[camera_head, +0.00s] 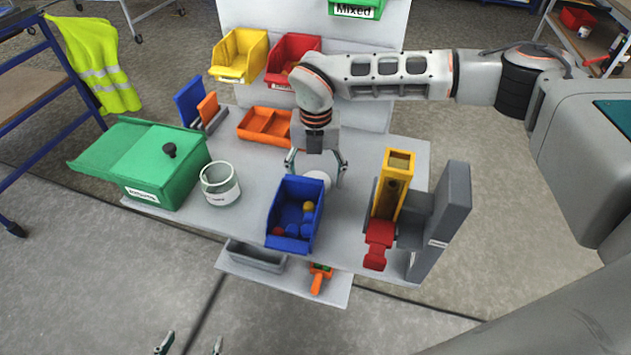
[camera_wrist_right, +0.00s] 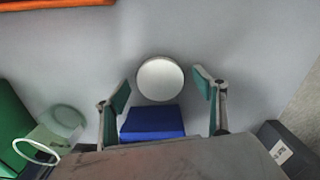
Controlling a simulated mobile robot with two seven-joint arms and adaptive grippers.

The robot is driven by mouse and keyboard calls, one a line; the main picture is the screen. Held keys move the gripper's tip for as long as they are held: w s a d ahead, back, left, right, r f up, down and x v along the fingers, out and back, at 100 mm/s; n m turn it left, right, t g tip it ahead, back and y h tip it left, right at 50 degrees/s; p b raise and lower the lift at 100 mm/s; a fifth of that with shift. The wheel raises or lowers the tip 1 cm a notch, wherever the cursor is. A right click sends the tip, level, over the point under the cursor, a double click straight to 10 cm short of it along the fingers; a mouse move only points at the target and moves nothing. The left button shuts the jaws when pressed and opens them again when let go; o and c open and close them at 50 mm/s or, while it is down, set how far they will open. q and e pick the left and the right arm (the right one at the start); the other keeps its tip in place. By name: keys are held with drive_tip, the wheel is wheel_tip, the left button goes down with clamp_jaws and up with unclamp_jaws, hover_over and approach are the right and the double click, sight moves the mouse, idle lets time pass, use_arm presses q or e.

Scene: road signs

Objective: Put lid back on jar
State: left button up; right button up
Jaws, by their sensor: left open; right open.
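The open jar (camera_head: 221,188), pale with a label, stands upright on the table beside the green box; its rim also shows at lower left in the right wrist view (camera_wrist_right: 36,152). The lid, a white disc (camera_head: 317,178), lies on the table behind the blue bin, and it shows whole in the right wrist view (camera_wrist_right: 160,78). My right gripper (camera_head: 316,168) is open and empty above the lid, pointing down, its fingers on either side of it in the picture. Only the fingertips of my left gripper (camera_head: 190,346) show at the bottom edge, apart and far from the table.
A blue bin (camera_head: 295,212) with small parts stands just in front of the lid. A green box (camera_head: 155,165) is left of the jar. An orange tray (camera_head: 264,125) lies behind. A yellow and red dispenser (camera_head: 390,205) stands at right. The table between jar and blue bin is clear.

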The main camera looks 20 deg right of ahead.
drive_tip(key=shift+f, duration=0.1)
drive_tip(key=c, duration=0.8)
wheel_tip(320, 180, up, 10)
idle(0.4)
